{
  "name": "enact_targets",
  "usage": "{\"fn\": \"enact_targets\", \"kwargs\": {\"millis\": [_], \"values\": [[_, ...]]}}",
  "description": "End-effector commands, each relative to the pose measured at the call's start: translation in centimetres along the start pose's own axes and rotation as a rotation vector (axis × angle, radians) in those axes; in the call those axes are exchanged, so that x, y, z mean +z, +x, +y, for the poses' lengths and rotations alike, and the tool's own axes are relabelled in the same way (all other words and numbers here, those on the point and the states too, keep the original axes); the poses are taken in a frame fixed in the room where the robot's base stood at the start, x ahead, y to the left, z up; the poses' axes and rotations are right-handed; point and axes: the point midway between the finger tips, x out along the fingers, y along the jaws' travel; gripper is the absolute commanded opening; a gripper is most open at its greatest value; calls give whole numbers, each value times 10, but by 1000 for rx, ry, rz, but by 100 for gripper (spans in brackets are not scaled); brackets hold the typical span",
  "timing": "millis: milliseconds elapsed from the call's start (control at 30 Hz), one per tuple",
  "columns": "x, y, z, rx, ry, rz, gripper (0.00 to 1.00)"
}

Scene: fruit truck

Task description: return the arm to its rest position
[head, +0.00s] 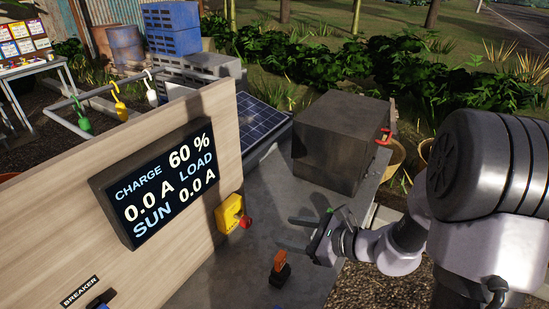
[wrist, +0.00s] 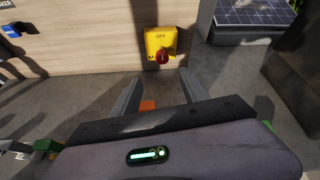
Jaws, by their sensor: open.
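My gripper (head: 318,227) is open and empty above the grey counter (head: 210,270), pointing toward the wooden panel. In the wrist view its two fingers (wrist: 161,95) are spread apart with nothing between them but the counter and part of an orange thing below. My arm comes in from the right side of the head view. An orange-topped dark part (head: 279,267) stands on the counter near my gripper. A yellow box with a red knob (head: 230,213) is on the panel ahead; the wrist view shows "OFF" on this yellow box (wrist: 161,43).
A display (head: 160,182) on the wooden panel reads charge 60 %, load 0.0 A, sun 0.0 A. A large dark box (head: 340,142) with a red part (head: 384,138) beside it stands behind my gripper. A solar panel (head: 258,122) lies at the back. A blue breaker (wrist: 12,30) is at the left.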

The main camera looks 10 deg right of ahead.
Motion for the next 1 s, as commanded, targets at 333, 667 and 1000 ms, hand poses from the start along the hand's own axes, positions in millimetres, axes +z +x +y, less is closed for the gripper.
{"fn": "enact_targets", "kwargs": {"millis": [333, 667, 1000], "values": [[90, -107, 149, 507, -1183, 303, 52], [90, -183, 141, 528, -1766, 626, 52], [90, -183, 141, 528, -1766, 626, 52]]}}
